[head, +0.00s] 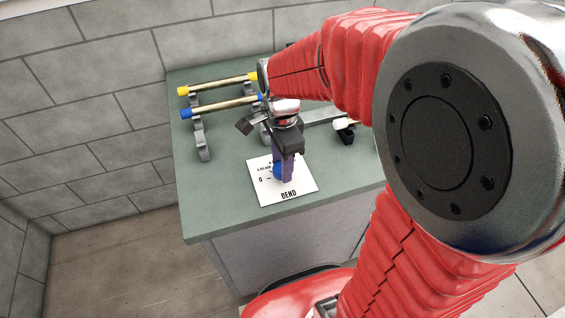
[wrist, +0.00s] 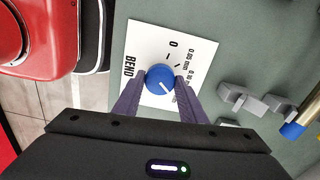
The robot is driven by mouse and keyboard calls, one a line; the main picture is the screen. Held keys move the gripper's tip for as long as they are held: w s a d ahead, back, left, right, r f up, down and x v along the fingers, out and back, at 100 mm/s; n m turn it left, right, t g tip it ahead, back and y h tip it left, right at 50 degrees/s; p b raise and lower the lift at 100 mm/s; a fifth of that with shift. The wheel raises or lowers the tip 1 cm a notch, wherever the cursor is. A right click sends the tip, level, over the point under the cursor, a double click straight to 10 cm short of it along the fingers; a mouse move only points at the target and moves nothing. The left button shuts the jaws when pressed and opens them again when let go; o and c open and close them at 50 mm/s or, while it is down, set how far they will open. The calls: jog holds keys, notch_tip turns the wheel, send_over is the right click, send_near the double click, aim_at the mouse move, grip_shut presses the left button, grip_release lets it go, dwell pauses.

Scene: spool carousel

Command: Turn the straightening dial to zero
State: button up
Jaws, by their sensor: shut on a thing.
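The blue round dial (wrist: 158,74) sits on a white card (wrist: 148,42) printed "BEND", with a "0" and further marks along one side. In the wrist view its white pointer line slants to the lower right, away from the "0", which lies above the dial. My gripper (wrist: 160,82) has its two purple fingers shut on the dial, one on each side. In the head view my gripper (head: 282,176) points down over the card (head: 299,186) and hides most of the dial (head: 277,170).
The card lies near the front edge of a green bench top (head: 225,215). Behind it, a rod with yellow ends (head: 220,84) and a rod with blue ends (head: 222,106) rest on grey supports (head: 203,142). A block wall stands behind and to the left.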

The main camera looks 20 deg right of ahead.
jog(key=shift+n, duration=0.3)
jog(key=n, duration=1.2)
jog(key=shift+n, duration=0.3)
jog(key=n, duration=0.5)
jog(key=shift+n, duration=0.3)
jog(key=n, duration=0.5)
jog(key=o, duration=1)
